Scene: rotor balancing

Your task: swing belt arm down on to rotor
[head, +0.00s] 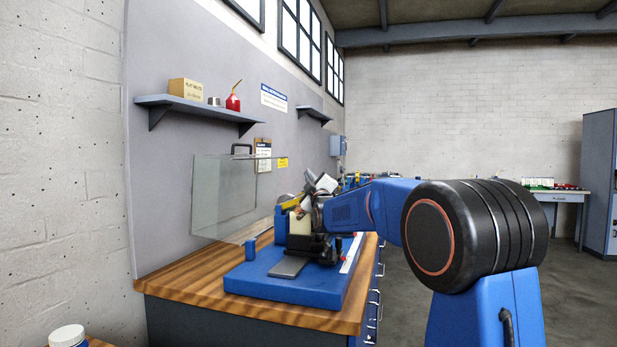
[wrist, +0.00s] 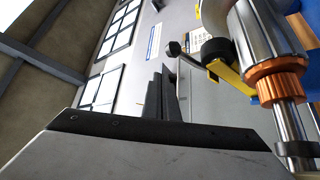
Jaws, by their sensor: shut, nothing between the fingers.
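The rotor (wrist: 277,80), with a silver body, copper-coloured collar and steel shaft, lies at the right of the wrist view. In the head view a yellow bar (head: 292,202), likely the belt arm, shows above the blue balancing machine (head: 262,281). My gripper (wrist: 166,78) is shut and empty, its dark fingers left of the belt arm's black knob (wrist: 175,48). Whether they touch is unclear. In the head view my wrist hides most of the rotor.
A clear guard (head: 222,198) stands raised behind the machine on the wooden bench (head: 190,294). A shelf (head: 195,107) with a box and red oil can hangs on the wall above. A small blue block (head: 250,249) stands on the machine base. Open floor lies right of the bench.

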